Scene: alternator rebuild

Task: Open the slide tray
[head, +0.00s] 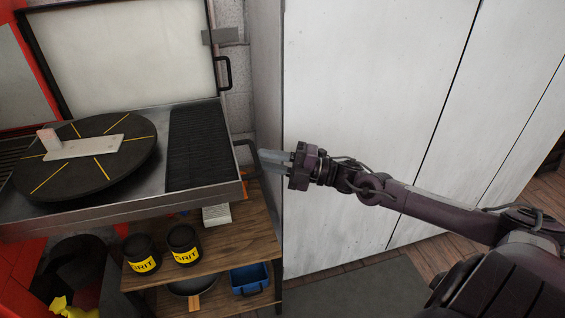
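The slide tray (203,192) is a grey metal tray at the left of the head view. It carries a round black turntable (120,171) with yellow lines and a black ribbed mat (199,135). A dark loop handle (246,143) sticks out from its right side. My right gripper (263,161) comes in from the right, with its fingertips at the outer bar of this handle. The fingers overlap the handle in the picture, so I cannot tell whether they grip it. My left gripper is out of view.
A pale bracket (86,147) lies on the turntable. A raised framed door (125,60) with a black handle (225,73) stands behind. Below is a wooden shelf (240,235) with grit tins (184,242) and a blue bin (248,280). White cabinet panels (375,110) stand behind my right arm.

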